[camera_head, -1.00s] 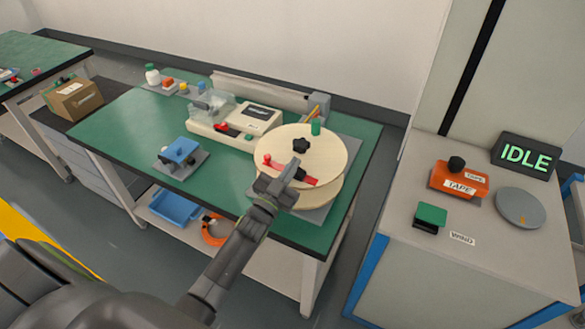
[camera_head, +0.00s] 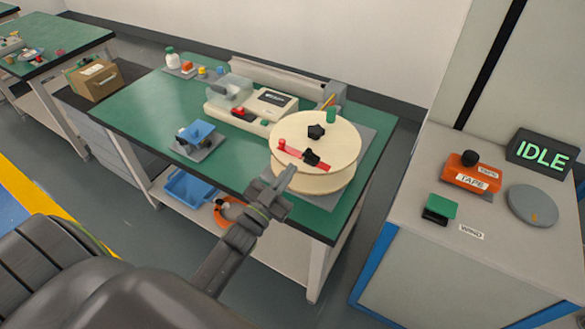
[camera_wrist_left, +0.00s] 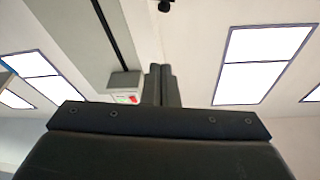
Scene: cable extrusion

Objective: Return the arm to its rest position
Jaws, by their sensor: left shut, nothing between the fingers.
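My left gripper (camera_head: 279,178) is in the head view, just in front of the cream spool and over the front edge of the green bench (camera_head: 150,108). Its fingers are together with nothing between them. The left wrist view shows its fingers (camera_wrist_left: 161,86) side by side, pointing up toward the wall and ceiling. The cream spool (camera_head: 335,140) lies flat on the bench with a red piece (camera_head: 293,150) and black knobs on its top. The gripper appears apart from the spool. My right gripper is not in view.
A cream machine (camera_head: 250,105) and a blue fixture (camera_head: 197,136) are on the bench. A blue bin (camera_head: 187,190) is on the shelf below. At right, a grey cabinet holds an orange tape unit (camera_head: 472,175), a green button (camera_head: 441,205), a grey disc (camera_head: 532,205) and an IDLE display (camera_head: 543,152).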

